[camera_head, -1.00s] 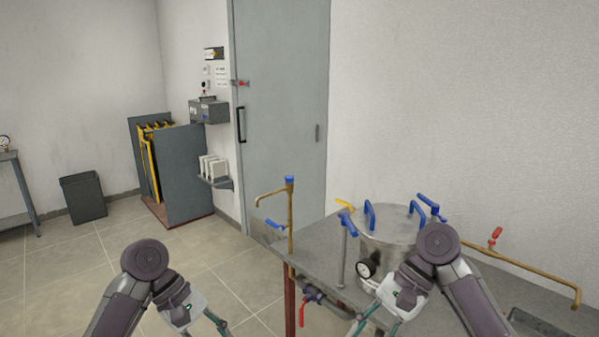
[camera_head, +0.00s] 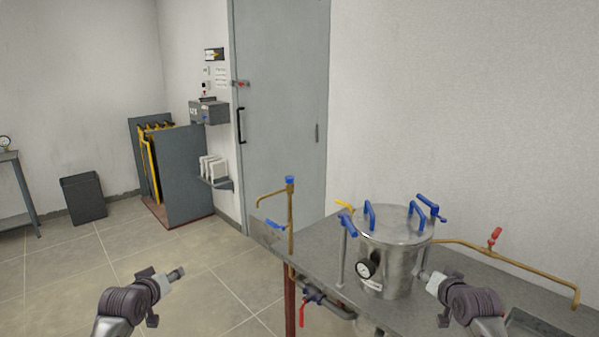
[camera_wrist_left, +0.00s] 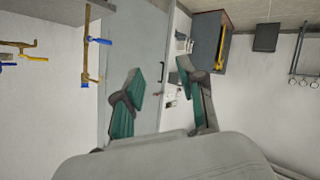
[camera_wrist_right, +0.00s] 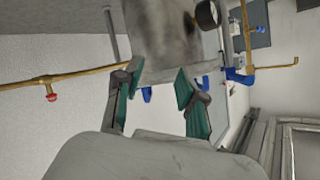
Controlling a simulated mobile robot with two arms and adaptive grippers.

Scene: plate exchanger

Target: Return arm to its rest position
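In the left wrist view my left gripper (camera_wrist_left: 160,84) has its two green-padded fingers spread apart, with nothing between them. In the right wrist view my right gripper (camera_wrist_right: 157,80) also has its fingers apart and empty. A grey metal vessel (camera_wrist_right: 165,35) fills the view beyond its fingertips; I cannot tell the gap exactly. In the head view parts of my left arm (camera_head: 135,303) show low on the left over the floor. Parts of my right arm (camera_head: 465,297) show low on the right, beside the vessel (camera_head: 402,262). The fingers are not clear in the head view.
The vessel, with blue handles and a pressure gauge (camera_head: 366,269), stands on a grey table (camera_head: 325,240). Brass pipes (camera_head: 290,215) with valves rise at the table's left; another pipe (camera_head: 530,268) runs along its right. The floor at left is open, with a bin (camera_head: 84,198) beyond.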

